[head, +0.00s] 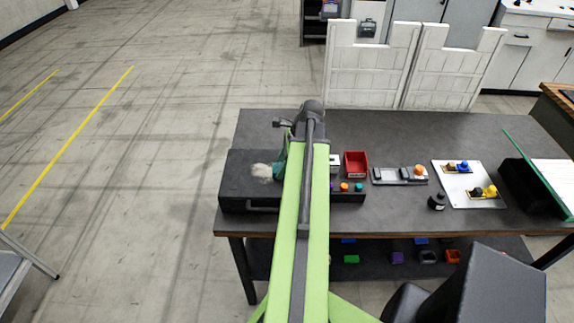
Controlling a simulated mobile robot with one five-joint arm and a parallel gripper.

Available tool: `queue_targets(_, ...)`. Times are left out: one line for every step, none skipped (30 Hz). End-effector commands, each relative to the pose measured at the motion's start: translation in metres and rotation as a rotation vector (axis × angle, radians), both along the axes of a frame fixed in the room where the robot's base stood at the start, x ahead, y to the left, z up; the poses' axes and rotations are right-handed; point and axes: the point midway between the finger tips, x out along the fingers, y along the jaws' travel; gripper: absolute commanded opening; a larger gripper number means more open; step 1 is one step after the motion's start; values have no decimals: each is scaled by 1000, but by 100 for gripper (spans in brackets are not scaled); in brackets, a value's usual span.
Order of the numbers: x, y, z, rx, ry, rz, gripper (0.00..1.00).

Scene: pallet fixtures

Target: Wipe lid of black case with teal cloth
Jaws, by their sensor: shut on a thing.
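The black case (240,180) lies flat at the left end of the dark table, its handle on the front side. A whitish dusty patch (261,171) shows on its lid. The teal cloth (279,171) is at the right edge of this patch, partly hidden behind my green arm. My gripper (283,157) points down over the lid and is shut on the cloth. The fingertips are mostly hidden, and I cannot tell whether the cloth is pressed on the lid.
A rack with coloured knobs (345,188) and a red bin (356,164) stand right of my arm. A grey fixture (400,176), a dark bottle (437,202) and a white plate (453,175) lie farther right. White panels (372,65) stand behind the table (480,122).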

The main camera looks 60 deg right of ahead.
Motion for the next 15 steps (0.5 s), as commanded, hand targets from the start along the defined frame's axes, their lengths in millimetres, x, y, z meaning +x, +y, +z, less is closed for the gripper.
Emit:
queue_targets(6,4,0,0,0,3,20)
queue_targets(9,6,0,0,-1,3,20)
queue_targets(12,8,0,0,-1,3,20)
queue_targets(14,10,0,1,-1,2,20)
queue_targets(16,11,0,1,-1,2,20)
queue_targets(19,12,1,0,-1,3,20)
queue_targets(20,13,1,1,0,3,20)
queue_targets(20,13,1,1,0,3,20)
queue_targets(20,13,1,2,0,2,20)
queue_targets(20,13,1,2,0,2,20)
queue_targets(20,13,1,2,0,2,20)
queue_targets(21,14,1,2,0,2,20)
queue_targets(22,14,1,2,0,2,20)
queue_targets(23,15,1,1,0,3,20)
queue_targets(26,17,1,2,0,2,20)
